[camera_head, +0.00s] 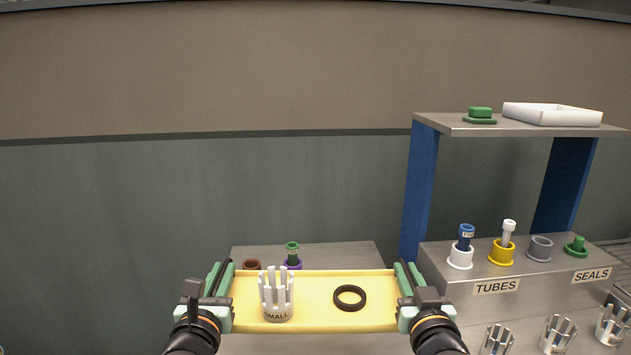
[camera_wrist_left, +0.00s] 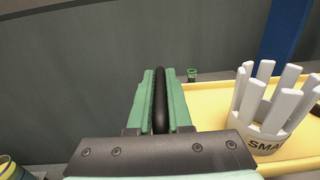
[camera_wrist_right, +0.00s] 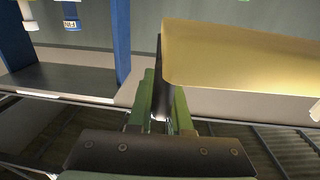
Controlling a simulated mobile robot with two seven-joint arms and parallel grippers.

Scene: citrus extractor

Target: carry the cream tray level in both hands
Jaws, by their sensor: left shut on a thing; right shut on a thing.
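The cream tray (camera_head: 330,318) is held between my two grippers in the head view and looks about level there. A white pronged cup labelled SMALL (camera_head: 276,300) stands upright on its left part, and a dark ring (camera_head: 350,297) lies flat on its right part. My left gripper (camera_head: 222,275) is shut on the tray's left end; in the left wrist view a dark bar (camera_wrist_left: 160,100) shows between its fingers. My right gripper (camera_head: 406,275) is shut on the right end. In the right wrist view the tray's underside or side (camera_wrist_right: 240,60) hides part of the scene.
Behind the tray, a grey surface (camera_head: 340,255) bears a brown ring-like piece (camera_head: 252,265) and a green tube (camera_head: 292,252) in a purple holder. At right stand a block of tube and seal holders (camera_head: 520,265), several metal pronged cups (camera_head: 558,334) and a blue-legged shelf (camera_head: 425,180) with a white tray (camera_head: 552,114).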

